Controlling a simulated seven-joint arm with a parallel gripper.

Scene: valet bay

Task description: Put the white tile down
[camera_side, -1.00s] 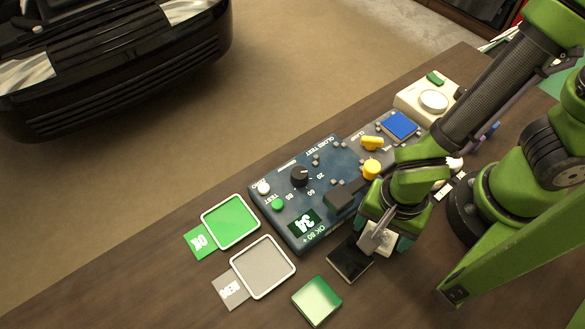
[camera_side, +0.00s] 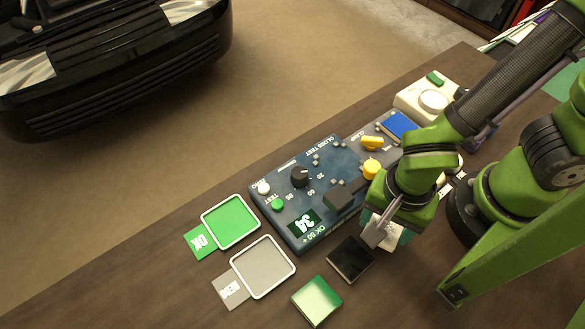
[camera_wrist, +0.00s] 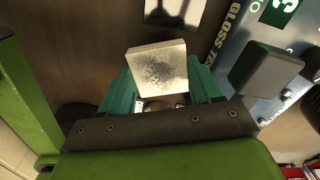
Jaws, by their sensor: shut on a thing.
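My gripper (camera_side: 384,232) is above the bench beside the gloss tester's lower right end. In the wrist view its teal fingers (camera_wrist: 160,78) are shut on the white tile (camera_wrist: 157,66), whose pale face carries dark grey speckles. The tile is held clear of the bench there. A glossy black tile (camera_side: 350,260) lies flat on the bench just left of my gripper. A grey framed tray (camera_side: 292,284) with a REDO tag and a green framed tray (camera_side: 213,237) with an OK tag lie further left.
The blue gloss tester (camera_side: 325,170) has a display reading 34, a knob and a dark block. A green tile (camera_side: 317,300) lies near the front. A blue pad (camera_side: 400,125), yellow clamp parts (camera_side: 372,168) and a white device (camera_side: 425,97) stand behind. Bare bench lies at lower left.

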